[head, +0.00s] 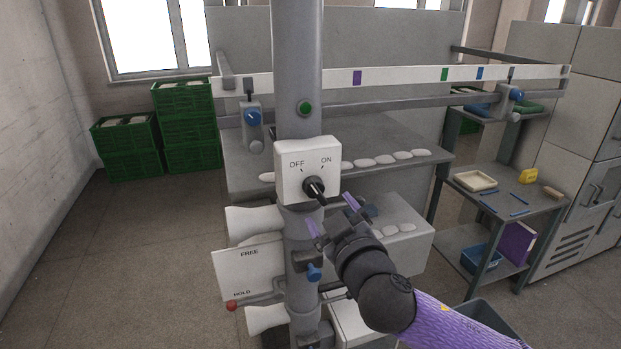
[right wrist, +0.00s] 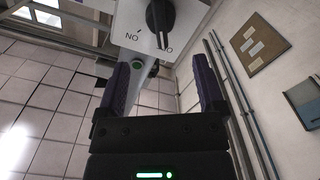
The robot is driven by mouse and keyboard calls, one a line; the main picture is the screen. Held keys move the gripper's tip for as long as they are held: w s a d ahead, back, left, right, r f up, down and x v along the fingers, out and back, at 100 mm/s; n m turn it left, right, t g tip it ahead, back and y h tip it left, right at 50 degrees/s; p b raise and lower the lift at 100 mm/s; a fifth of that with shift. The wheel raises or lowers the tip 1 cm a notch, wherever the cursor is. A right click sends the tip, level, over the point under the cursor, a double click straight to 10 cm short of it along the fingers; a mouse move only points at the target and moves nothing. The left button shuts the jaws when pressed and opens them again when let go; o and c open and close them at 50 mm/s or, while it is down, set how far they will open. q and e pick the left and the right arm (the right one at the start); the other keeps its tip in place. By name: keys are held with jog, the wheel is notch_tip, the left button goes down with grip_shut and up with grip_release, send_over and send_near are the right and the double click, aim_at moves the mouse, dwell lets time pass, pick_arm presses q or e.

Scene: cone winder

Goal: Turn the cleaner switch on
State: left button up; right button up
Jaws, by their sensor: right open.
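The cleaner switch is a white box (head: 293,171) on a grey upright post, marked OFF at upper left and ON at upper right. Its black knob (head: 314,187) lies slanted from upper left to lower right, its upper end towards OFF. In the right wrist view the knob (right wrist: 160,16) shows upside down at the top, partly cut off. My right gripper (head: 331,214) is open and empty, just below and in front of the knob, apart from it. In the right wrist view its two purple fingers (right wrist: 168,75) stand wide apart below the box. My left gripper is not in view.
A green button (head: 305,108) sits on the post above the box. Below are a FREE/HOLD plate (head: 248,272) and a blue knob (head: 314,272), close to my right gripper. A shelf cart (head: 520,205) stands at right; green crates (head: 184,130) are stacked at left.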

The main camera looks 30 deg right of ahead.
aim_at(317, 193)
jog(key=p+x, duration=0.1)
jog(key=x, duration=0.6)
jog(key=shift+a+f, duration=0.1)
grip_shut()
